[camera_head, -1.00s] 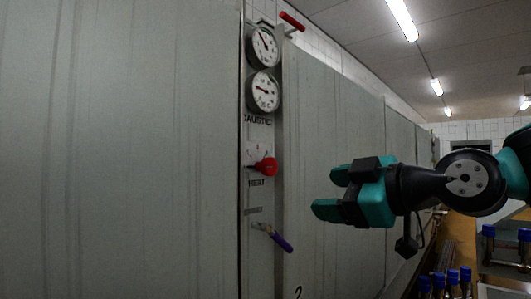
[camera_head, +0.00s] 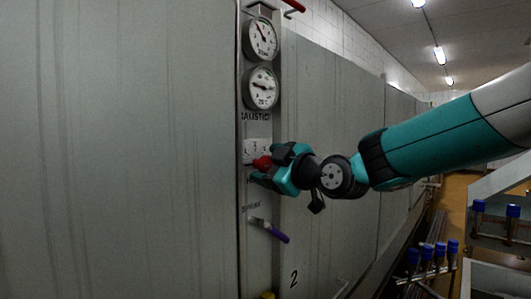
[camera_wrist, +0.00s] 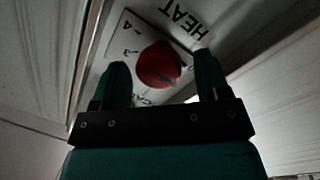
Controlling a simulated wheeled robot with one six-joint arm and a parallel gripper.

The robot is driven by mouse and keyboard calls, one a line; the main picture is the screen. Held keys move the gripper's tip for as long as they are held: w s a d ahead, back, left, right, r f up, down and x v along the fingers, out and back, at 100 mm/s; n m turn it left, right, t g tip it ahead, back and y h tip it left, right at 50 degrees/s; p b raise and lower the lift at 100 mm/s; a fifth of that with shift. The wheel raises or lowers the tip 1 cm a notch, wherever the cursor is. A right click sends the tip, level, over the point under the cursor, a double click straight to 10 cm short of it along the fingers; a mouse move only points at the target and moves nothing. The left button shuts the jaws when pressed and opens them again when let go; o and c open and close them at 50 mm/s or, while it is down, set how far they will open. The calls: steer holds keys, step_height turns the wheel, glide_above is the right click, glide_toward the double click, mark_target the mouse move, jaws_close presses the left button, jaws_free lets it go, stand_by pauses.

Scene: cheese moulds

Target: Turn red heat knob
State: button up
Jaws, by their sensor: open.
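The red heat knob (camera_head: 262,163) sits on a white numbered plate on the narrow wall panel, and it is partly hidden behind my gripper in the head view. My gripper (camera_head: 266,167) is at the knob, coming from the right. In the wrist view the red knob (camera_wrist: 159,66) lies between the two fingers of my gripper (camera_wrist: 162,80), with a visible gap on each side. The fingers are open and one stands on either side of the knob. The word HEAT and numbers show on the panel around it.
Two round gauges (camera_head: 262,62) are above the knob. A purple-handled valve (camera_head: 277,235) is below it, and a red handle (camera_head: 294,5) is at the top. Large grey panels (camera_head: 140,150) flank the strip. Blue-capped items (camera_head: 440,249) stand at the lower right.

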steer(key=shift+w+a, duration=0.4)
steer(key=shift+w, duration=0.15)
steer(key=c, duration=0.9)
